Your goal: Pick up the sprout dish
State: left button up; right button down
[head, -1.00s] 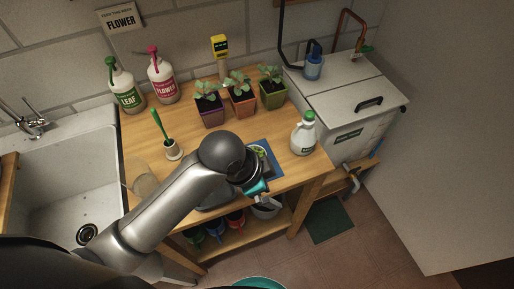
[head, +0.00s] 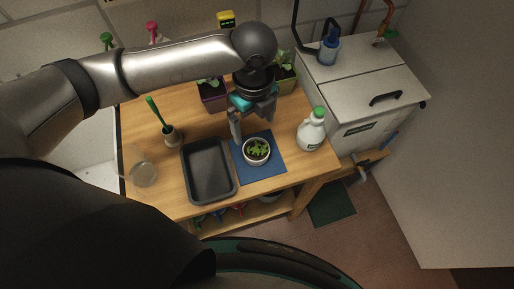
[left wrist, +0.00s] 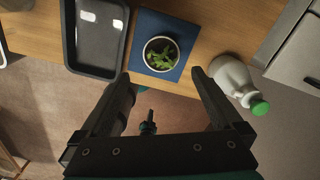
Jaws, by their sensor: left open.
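The sprout dish (head: 257,150) is a small round white dish with green sprouts, on a blue mat (head: 268,174) on the wooden bench. It also shows in the left wrist view (left wrist: 147,55), near the top and ahead of the fingers. My left gripper (head: 253,125) is open and empty, above the bench and just behind the dish in the head view. In the left wrist view its two fingers (left wrist: 164,82) stand wide apart, with the dish beyond their tips. I see no contact. My right gripper is not in view.
A black tray (head: 209,196) lies left of the mat. A white jug with a green cap (head: 311,131) stands to the right. A clear glass (head: 143,171) and a pot with a green-handled tool (head: 171,137) are at left. Potted seedlings (head: 285,80) stand behind my arm.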

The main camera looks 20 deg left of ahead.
aim_at(256, 149)
pick_arm(q)
jog(key=f, duration=0.6)
jog(key=f+b, duration=0.1)
jog(key=f, duration=0.5)
jog(key=shift+d+f+b, duration=0.2)
jog(key=shift+f+b, duration=0.1)
jog(key=shift+f, duration=0.05)
jog(key=shift+r, duration=0.15)
jog(key=c, duration=1.3)
